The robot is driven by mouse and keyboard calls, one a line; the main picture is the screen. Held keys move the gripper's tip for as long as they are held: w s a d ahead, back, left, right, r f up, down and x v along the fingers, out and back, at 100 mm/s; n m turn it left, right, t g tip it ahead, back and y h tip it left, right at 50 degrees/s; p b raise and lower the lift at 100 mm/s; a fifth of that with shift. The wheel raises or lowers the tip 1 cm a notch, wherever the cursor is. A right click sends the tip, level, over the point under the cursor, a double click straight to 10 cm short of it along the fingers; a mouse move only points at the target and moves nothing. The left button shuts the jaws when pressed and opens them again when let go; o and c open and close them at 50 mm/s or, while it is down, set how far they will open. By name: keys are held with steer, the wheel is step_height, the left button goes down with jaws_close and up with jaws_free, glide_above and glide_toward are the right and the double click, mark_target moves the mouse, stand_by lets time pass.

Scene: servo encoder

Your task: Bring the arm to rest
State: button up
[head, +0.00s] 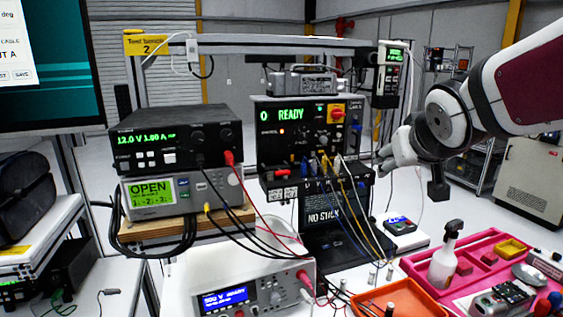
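My arm, maroon and white, reaches in from the right edge of the head view. Its end with my gripper (390,156) hangs in the air right of the black instrument reading "0 READY" (300,130). The gripper is small and partly turned away, so I cannot tell whether its fingers are open or shut. No held object is clear. A dark block (438,190) shows just below the wrist.
Stacked power supplies (175,140) stand at the left, with cables running to a white instrument (245,295). A pink tray (415,262) with a spray bottle (444,255) and an orange tray (405,300) lie lower right. A monitor (50,85) stands far left.

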steer(key=s+a+f+g, duration=0.1)
steer(key=s+f+g, duration=0.1)
steer(key=s, duration=0.6)
steer(key=s+a+f+g+y, duration=0.1)
steer(key=s+f, duration=0.2)
steer(key=s, duration=0.5)
steer(key=s+a+f+g+y, duration=0.1)
steer(key=s+a+f+g, duration=0.1)
steer(key=s, duration=0.6)
steer(key=shift+s+f+g, duration=0.25)
steer(key=shift+f+g, duration=0.05)
steer(key=shift+f, duration=0.55)
